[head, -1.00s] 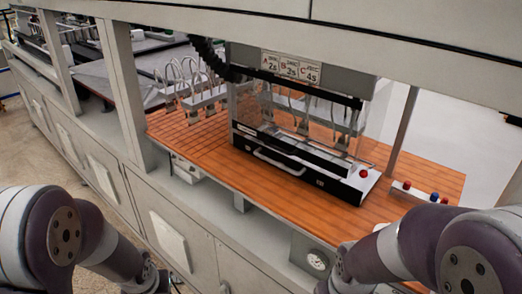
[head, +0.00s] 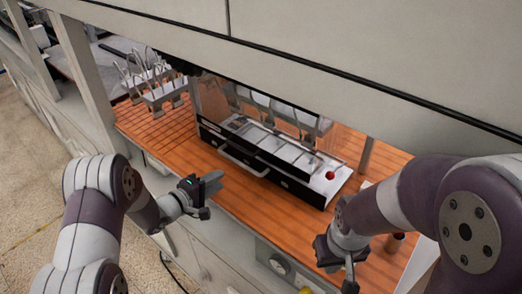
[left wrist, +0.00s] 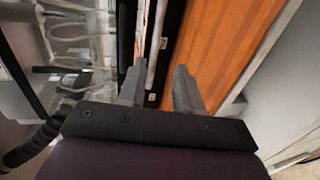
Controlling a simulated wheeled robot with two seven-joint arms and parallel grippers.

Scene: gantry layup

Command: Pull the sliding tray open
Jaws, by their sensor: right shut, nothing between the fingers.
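The sliding tray (head: 298,188) has a black front with a pale bar handle (head: 243,163) and sits under a clear cover on the orange slatted bench. Silver compartments show behind its front. My left gripper (head: 210,188) is in front of the tray, to the left of and nearer than the handle, apart from it in the head view. In the left wrist view my left gripper (left wrist: 160,88) is open and empty, with the handle bar (left wrist: 155,45) lying ahead, lined up between its fingertips. My right gripper (head: 347,272) is shut and empty, low at the right, away from the tray.
A red knob (head: 330,175) sits at the tray unit's right end. A wire rack (head: 160,85) stands to its left. The orange bench (head: 235,192) is clear in front of the tray. A gauge (head: 280,264) is on the cabinet front below. A beam hangs above.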

